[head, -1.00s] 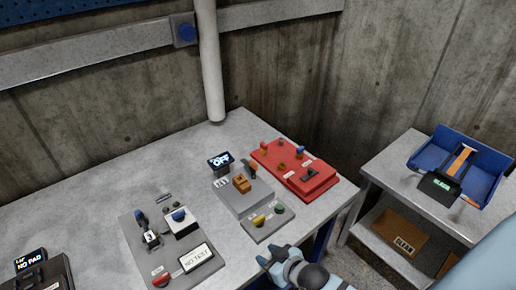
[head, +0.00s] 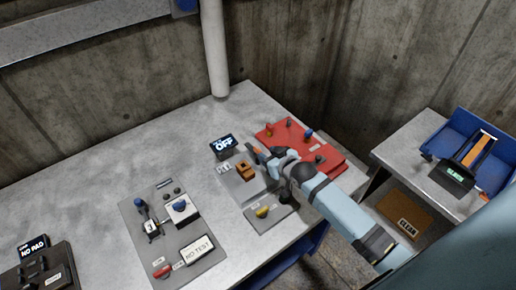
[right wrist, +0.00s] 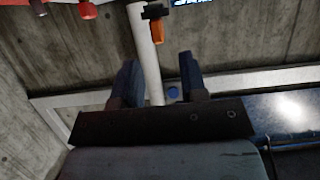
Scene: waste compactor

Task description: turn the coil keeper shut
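The grey coil unit (head: 237,190) stands on the bench, with an orange block (head: 246,170) on top and a small display (head: 223,145) reading OFF behind it. What looks like the coil keeper is a small orange handle on a black piece (right wrist: 156,28) in the right wrist view. In the head view my right gripper mostly covers it. My right gripper (head: 260,155) is over the back right of the coil unit. In the right wrist view its two fingers (right wrist: 158,72) are apart with nothing between them; the orange handle lies just beyond the tips. My left gripper is not in view.
A red panel (head: 332,158) with knobs lies right beside my right gripper. A small panel with a yellow button (head: 262,212) is in front. A grey NO TEST panel (head: 150,255) stands left. A white pipe (head: 214,60) rises behind. The bench's back left is clear.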

